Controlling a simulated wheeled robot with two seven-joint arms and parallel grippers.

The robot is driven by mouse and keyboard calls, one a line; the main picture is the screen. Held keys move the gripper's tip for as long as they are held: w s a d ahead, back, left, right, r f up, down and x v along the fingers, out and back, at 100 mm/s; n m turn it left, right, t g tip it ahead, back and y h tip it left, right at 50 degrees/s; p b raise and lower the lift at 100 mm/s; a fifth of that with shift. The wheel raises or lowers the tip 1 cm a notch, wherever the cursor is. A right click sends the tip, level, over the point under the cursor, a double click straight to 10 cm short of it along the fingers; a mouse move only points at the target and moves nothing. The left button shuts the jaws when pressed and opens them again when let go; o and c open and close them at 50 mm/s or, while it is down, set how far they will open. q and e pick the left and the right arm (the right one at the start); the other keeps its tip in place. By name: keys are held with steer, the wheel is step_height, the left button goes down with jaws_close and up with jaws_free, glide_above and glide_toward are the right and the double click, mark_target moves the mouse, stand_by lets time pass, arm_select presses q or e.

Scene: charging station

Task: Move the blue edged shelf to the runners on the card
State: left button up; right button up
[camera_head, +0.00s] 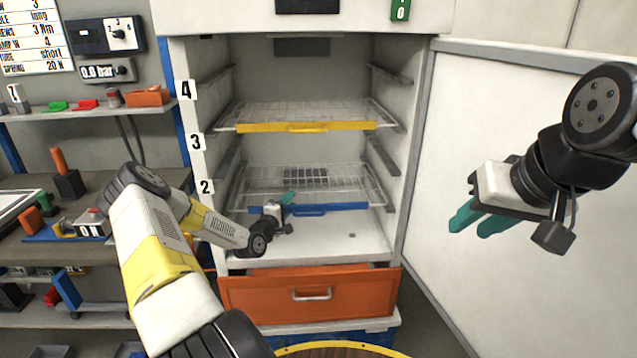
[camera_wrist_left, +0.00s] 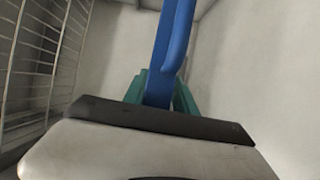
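My left gripper (camera_head: 288,198) is at the left part of that front bar. Its green fingers lie close on either side of the bar and look shut on it. My right gripper (camera_head: 478,220) is empty, its fingers apart, in front of the cabinet door. The card (camera_head: 35,37) hangs at the top left. Its top is cut off, and a line ending in 3 shows.
A yellow edged shelf (camera_head: 345,126) sits above, level with the label 3 (camera_head: 196,142). The runners by the label 4 (camera_head: 186,90) are empty. An orange drawer (camera_head: 350,293) is below. The open white door (camera_head: 540,130) stands at right, and a workbench (camera_head: 100,190) at left.

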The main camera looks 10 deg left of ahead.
arm_select(q)
steer(key=shift+w, duration=0.3)
jaws_close()
stand_by(1.2)
